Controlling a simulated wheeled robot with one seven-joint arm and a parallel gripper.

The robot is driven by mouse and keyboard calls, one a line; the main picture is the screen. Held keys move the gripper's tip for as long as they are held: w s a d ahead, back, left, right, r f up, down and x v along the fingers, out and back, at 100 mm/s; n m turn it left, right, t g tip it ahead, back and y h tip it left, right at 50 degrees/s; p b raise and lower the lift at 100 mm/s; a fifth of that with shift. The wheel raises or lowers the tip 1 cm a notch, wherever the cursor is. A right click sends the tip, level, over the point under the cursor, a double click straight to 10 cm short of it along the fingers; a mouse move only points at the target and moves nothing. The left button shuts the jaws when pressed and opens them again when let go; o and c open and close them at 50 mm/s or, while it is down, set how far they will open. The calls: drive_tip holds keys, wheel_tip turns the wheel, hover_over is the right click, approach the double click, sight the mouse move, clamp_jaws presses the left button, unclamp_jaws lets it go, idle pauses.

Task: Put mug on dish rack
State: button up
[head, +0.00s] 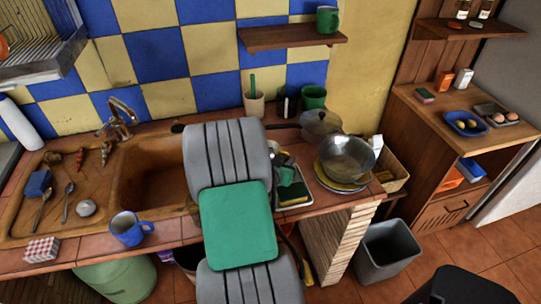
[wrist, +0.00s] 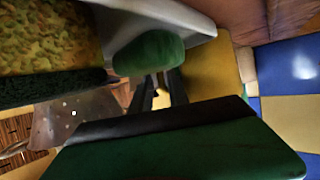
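A blue mug (head: 128,229) stands upright on the tiled counter in front of the sink, left of my arm. A green mug (head: 327,19) stands on the small wall shelf, and a handleless-looking green cup (head: 313,97) stands at the back of the counter. A wire dish rack (head: 32,48) hangs at the upper left, partly cut off by the frame. My gripper is mostly hidden behind my arm in the head view. In the wrist view, my gripper's (wrist: 157,93) dark fingers are apart, with no mug visible between them.
The sink (head: 150,175) lies left of my arm. A grey bin (head: 386,250) stands on the floor.

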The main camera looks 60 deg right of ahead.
drive_tip(key=shift+c, duration=0.3)
clamp_jaws()
drive_tip(key=shift+w+r, duration=0.1)
idle(1.0)
